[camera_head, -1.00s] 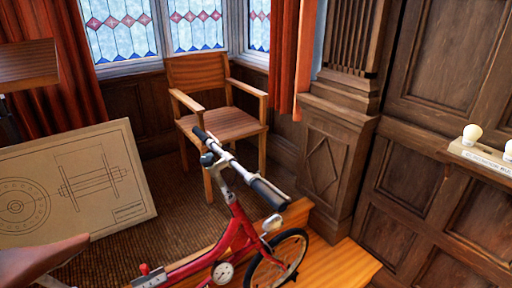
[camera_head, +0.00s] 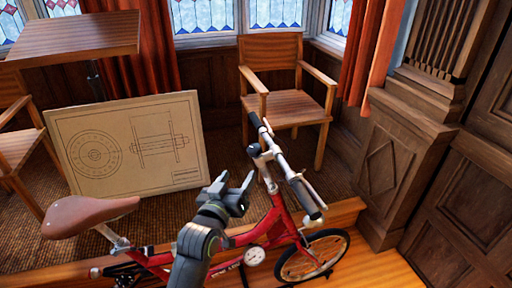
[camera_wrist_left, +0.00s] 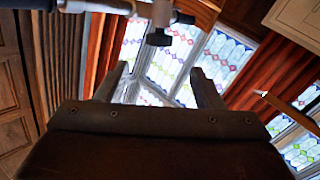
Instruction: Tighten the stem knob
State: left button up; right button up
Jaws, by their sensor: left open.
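The red folding bicycle (camera_head: 275,225) stands with its handlebar stem (camera_head: 268,175) upright and its handlebar (camera_head: 290,172) on top. A small dark knob (camera_head: 253,150) sits on the left side of the stem near its top. My left gripper (camera_head: 237,180) is open and empty, lower and to the left of the knob, apart from it. In the left wrist view, a dark T-shaped knob (camera_wrist_left: 158,39) shows beyond and above the open fingertips (camera_wrist_left: 160,72), beside the silver stem. My right gripper is not in view.
A brown saddle (camera_head: 90,214) is at the left. A drawing board (camera_head: 125,145) leans behind the bicycle. A wooden armchair (camera_head: 285,90) stands behind the handlebar, and a raised table (camera_head: 75,38) is at upper left. Wood panelling (camera_head: 390,165) bounds the right.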

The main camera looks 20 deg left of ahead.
aim_at(252, 155)
pick_arm(q)
jog(key=w+p, duration=0.1)
jog(key=w, duration=0.3)
jog(key=w+p, duration=0.1)
jog(key=w, duration=0.3)
jog(key=w+p, duration=0.1)
jog(key=w, duration=0.4)
jog(key=shift+w+d+p, duration=0.1)
jog(key=shift+d+p, duration=0.2)
jog(key=shift+p, duration=0.1)
